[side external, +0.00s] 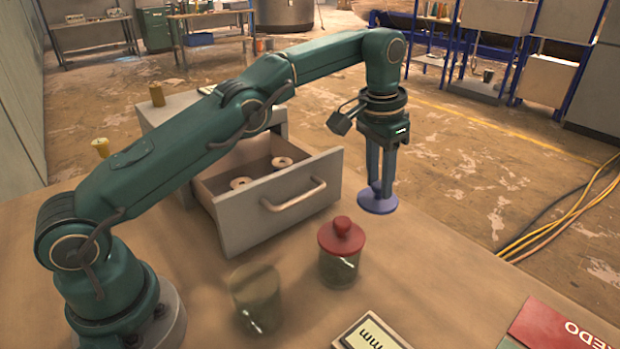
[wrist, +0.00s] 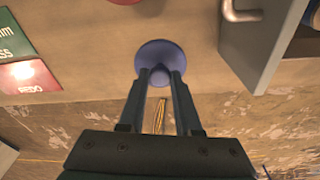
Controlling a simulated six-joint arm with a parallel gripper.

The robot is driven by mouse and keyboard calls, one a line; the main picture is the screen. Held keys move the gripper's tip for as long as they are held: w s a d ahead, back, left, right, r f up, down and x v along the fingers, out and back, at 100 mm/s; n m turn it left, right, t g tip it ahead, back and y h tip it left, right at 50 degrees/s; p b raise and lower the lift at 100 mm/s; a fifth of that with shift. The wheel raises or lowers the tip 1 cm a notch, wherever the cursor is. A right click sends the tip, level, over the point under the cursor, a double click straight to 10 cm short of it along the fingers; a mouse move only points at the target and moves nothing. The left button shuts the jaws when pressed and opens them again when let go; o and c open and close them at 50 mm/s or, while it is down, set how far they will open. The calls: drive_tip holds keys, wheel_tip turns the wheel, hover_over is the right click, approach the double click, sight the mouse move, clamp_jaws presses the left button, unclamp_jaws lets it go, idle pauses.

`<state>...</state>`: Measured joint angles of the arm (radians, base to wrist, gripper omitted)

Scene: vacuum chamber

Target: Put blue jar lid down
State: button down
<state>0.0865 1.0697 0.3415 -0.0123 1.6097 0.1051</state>
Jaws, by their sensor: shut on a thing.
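The blue jar lid (side external: 378,203) is a round disc with a knob on top. My gripper (side external: 381,184) points down and is shut on its knob. The lid is level, near the far edge of the table, to the right of the open drawer. I cannot tell whether it touches the tabletop. In the wrist view the blue lid (wrist: 158,52) sits between the fingertips of my gripper (wrist: 159,76). A greenish glass jar without a lid (side external: 257,300) stands at the front. A similar jar (side external: 340,268) wears a red lid (side external: 341,237).
A grey cabinet has its drawer (side external: 285,205) pulled out, with ring-shaped pieces (side external: 282,162) inside. A card marked "mm" (side external: 372,335) and a red card (side external: 560,328) lie at the front right. The tabletop (side external: 440,260) right of the red-lidded jar is clear.

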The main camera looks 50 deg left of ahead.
sight(375, 202)
drive_tip(key=shift+f, duration=3.8)
drive_tip(key=shift+f, duration=0.15)
drive_tip(key=c, duration=0.6)
unclamp_jaws()
